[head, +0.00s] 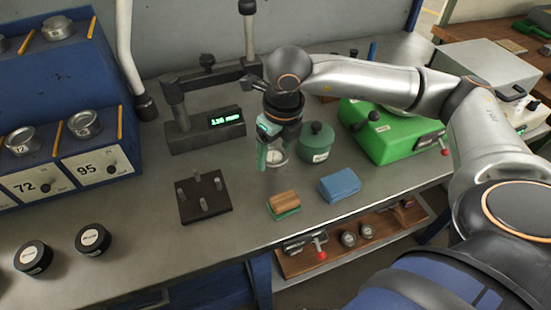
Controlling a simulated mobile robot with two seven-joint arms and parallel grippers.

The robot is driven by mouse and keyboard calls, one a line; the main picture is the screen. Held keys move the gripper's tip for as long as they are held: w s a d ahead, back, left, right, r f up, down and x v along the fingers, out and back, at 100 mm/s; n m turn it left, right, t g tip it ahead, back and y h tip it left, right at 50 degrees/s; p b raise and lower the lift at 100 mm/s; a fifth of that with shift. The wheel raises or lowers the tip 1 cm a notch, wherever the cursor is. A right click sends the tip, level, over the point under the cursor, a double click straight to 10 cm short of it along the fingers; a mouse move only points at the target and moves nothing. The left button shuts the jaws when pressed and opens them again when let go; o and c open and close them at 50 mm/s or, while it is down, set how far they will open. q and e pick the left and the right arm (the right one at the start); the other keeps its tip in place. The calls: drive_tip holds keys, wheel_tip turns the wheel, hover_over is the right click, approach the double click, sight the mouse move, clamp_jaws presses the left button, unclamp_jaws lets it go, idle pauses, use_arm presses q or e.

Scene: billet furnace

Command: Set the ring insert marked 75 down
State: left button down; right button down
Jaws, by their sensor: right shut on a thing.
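My right gripper (268,157) reaches in from the right and hangs low over the middle of the grey workbench (240,226). Its teal fingers are shut on a round silvery ring insert (278,157). The marking on the insert is too small to read. The fingers partly hide it, and I cannot tell whether it touches the bench. Blue cabinet drawers at the left, marked 72 (24,186) and 95 (96,167), each have a silvery ring insert on top. My left gripper is not in view.
A black pegged block (204,197) stands left of the gripper, and a gauge with a green display (225,118) behind it. A lidded green pot (317,143) is close on the right. A wood-backed brush (284,203), a blue block (340,185) and a green machine (385,133) are nearby.

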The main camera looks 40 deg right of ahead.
sight(277, 154)
drive_tip(key=f, duration=0.3)
drive_tip(key=shift+w+d+p, duration=0.25)
drive_tip(key=shift+d+p, duration=0.05)
drive_tip(key=shift+d, duration=0.05)
drive_tip(key=shift+f, duration=0.4)
drive_tip(key=shift+f, duration=0.1)
drive_tip(key=shift+f+b, duration=0.15)
drive_tip(key=shift+b, duration=0.15)
unclamp_jaws()
drive_tip(key=r, duration=0.4)
drive_tip(key=s+r, duration=0.1)
drive_tip(key=r, duration=0.3)
drive_tip(key=s+r, duration=0.1)
drive_tip(key=r, duration=0.3)
drive_tip(key=shift+d+r, duration=0.1)
drive_tip(key=shift+r, duration=0.05)
